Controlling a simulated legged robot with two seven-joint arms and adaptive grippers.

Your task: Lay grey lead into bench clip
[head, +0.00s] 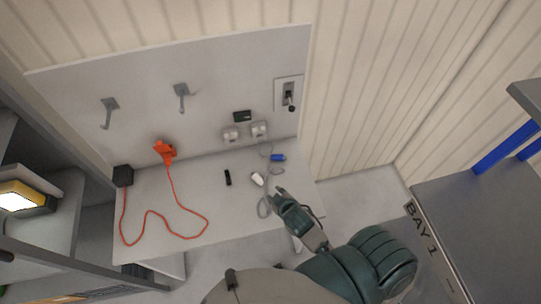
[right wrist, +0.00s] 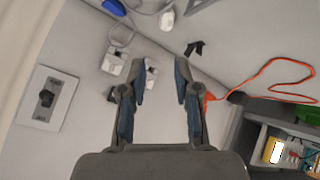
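The grey lead (head: 263,207) lies in loose curves on the right part of the bench, with a white end piece (head: 257,179) and a blue end piece (head: 278,157). In the right wrist view, the grey lead (right wrist: 123,42) shows at the top left. A small black forked piece, seemingly the bench clip (head: 228,177), stands left of the white end; its two prongs show in the right wrist view (right wrist: 194,47). My right gripper (head: 290,202) is over the bench's right side, beside the lead. Its fingers are apart, with nothing held between them (right wrist: 160,80). My left gripper is out of view.
An orange lead (head: 148,213) lies on the bench's left side, running to a black box (head: 123,176). The back panel (head: 215,75) carries hooks, two sockets (head: 231,133) and a switch (head: 289,92). A shelf with a lamp (head: 25,196) is left; a BAY 1 cabinet (head: 480,210) is right.

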